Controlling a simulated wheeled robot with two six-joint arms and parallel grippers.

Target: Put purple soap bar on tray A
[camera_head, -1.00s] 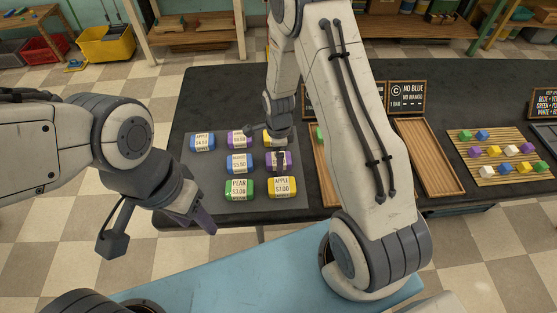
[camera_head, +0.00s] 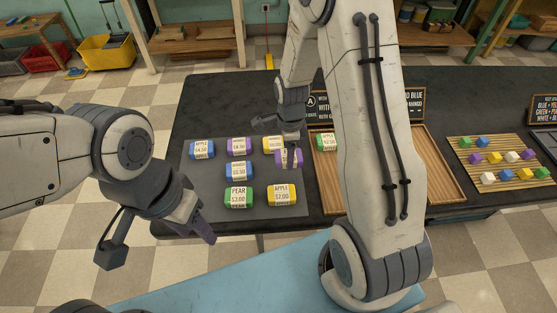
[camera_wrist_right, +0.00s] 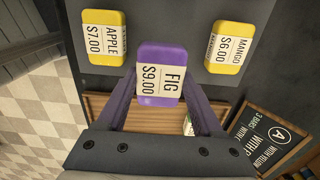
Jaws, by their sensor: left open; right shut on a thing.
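A purple soap bar (camera_head: 282,158) labelled FIG $9.00 is in my right gripper (camera_head: 289,160). In the right wrist view the purple bar (camera_wrist_right: 160,62) sits between the two fingers (camera_wrist_right: 162,92), apparently raised. Tray A (camera_head: 324,190) is the wooden tray below the sign with an A (camera_head: 312,101); a green soap bar (camera_head: 326,142) lies at its far end. My arm hides part of the tray. The tray also shows under the fingers in the right wrist view (camera_wrist_right: 150,119). My left gripper (camera_head: 205,230) is open and empty, in front of the table.
A grey mat (camera_head: 213,178) left of tray A holds several soap bars, including another purple bar (camera_head: 238,147) and a yellow bar (camera_head: 282,195). A second wooden tray (camera_head: 438,170) stands right of my arm. A slatted mat (camera_head: 500,150) with small coloured cubes lies further right.

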